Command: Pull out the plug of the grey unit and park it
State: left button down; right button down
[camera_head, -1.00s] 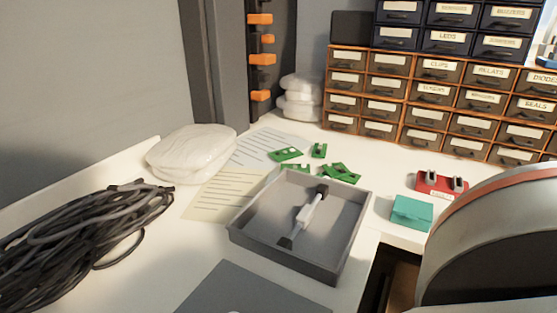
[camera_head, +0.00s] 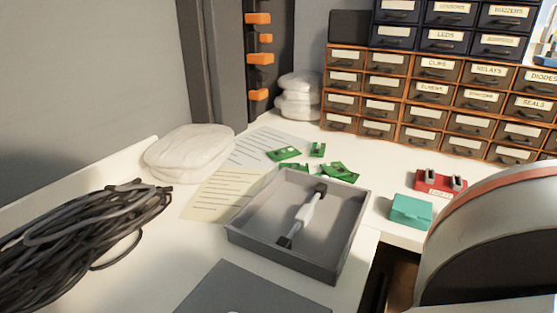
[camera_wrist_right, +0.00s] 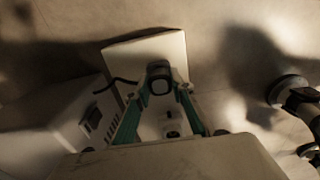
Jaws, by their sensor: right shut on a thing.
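In the right wrist view my right gripper (camera_wrist_right: 162,82), with teal-lined fingers, is shut on a dark plug (camera_wrist_right: 159,69). The plug is in front of a white panel (camera_wrist_right: 128,53). I cannot tell whether the plug is seated in anything. A pale fitting with a dark spot (camera_wrist_right: 172,128) shows between the fingers, nearer the palm. A pale grey boxy unit (camera_wrist_right: 55,125) with a dark switch-like part stands at the left. A dark cable (camera_wrist_right: 122,79) runs from near it towards the plug. My left gripper is in neither view.
In the head view a grey tray (camera_head: 240,240) holds a white-and-dark tool (camera_head: 306,216). A dark cable coil (camera_head: 85,235), green boards (camera_head: 340,171), a teal box (camera_head: 411,211) and drawer cabinets (camera_head: 400,90) surround it. Round-ended metal parts (camera_wrist_right: 290,92) are at the wrist view's right.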

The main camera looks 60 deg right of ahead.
jog(key=shift+f, duration=0.25)
dwell(0.5)
jog(key=c, duration=1.7)
grip_release()
jog(key=shift+r, duration=0.15)
notch_tip(320, 180, up, 12)
jog(key=shift+f, duration=0.1)
